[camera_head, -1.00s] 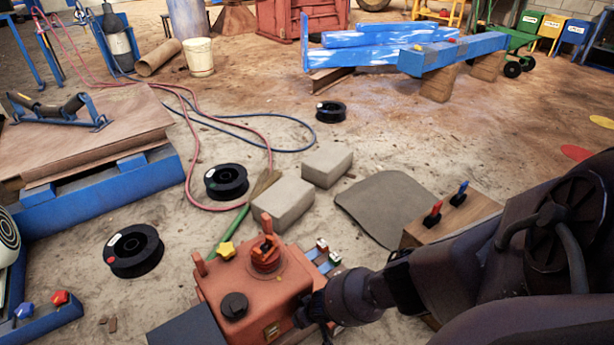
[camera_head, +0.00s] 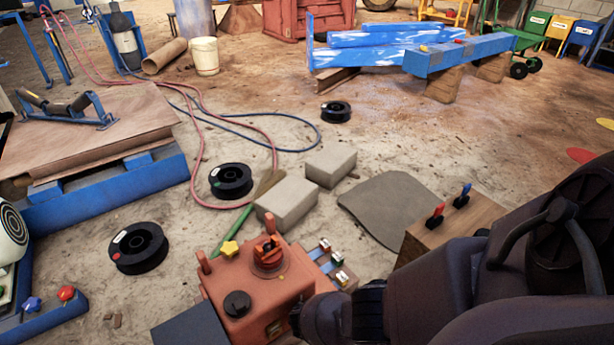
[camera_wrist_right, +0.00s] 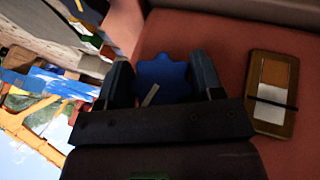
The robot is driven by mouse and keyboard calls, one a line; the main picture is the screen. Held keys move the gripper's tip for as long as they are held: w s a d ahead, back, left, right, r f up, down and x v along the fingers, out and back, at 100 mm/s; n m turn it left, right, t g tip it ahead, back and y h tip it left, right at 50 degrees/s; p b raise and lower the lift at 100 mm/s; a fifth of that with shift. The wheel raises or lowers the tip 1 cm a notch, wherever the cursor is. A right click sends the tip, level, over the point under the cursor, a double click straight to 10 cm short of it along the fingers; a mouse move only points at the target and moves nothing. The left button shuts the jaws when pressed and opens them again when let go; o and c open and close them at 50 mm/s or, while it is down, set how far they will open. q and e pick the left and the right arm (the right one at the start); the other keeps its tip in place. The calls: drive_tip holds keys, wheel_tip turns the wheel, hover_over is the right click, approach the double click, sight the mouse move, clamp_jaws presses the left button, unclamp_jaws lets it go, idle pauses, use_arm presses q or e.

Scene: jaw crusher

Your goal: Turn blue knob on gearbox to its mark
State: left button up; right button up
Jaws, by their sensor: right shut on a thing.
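The orange-red gearbox (camera_head: 255,290) stands at the bottom middle of the head view. In the right wrist view, the blue knob (camera_wrist_right: 163,80) is a lobed wheel on the gearbox's face, with a pale pointer line on it. My right gripper (camera_wrist_right: 165,82) has one finger on each side of the knob and is shut on it. A small plate (camera_wrist_right: 272,95) with a dark line across a white patch is beside the knob on the same face. In the head view my right arm hides the knob and the gripper. My left gripper is not in view.
A wooden box (camera_head: 450,228) with red and blue levers stands near my right arm. Concrete blocks (camera_head: 287,203) lie behind.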

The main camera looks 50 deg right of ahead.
drive_tip(key=shift+s+f+h+b, duration=0.2)
drive_tip(key=shift+h+b, duration=0.35)
drive_tip(key=shift+h, duration=0.35)
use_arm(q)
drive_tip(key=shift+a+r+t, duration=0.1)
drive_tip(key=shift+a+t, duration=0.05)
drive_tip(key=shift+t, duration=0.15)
use_arm(e)
drive_tip(key=shift+w+r+n+h, duration=0.1)
drive_tip(key=shift+n+h, duration=0.2)
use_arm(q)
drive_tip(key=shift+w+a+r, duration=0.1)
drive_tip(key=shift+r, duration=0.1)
use_arm(e)
drive_tip(key=shift+d+r, duration=0.1)
drive_tip(key=o, duration=0.9)
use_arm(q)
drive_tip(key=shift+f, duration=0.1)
use_arm(e)
drive_tip(key=shift+w, duration=0.1)
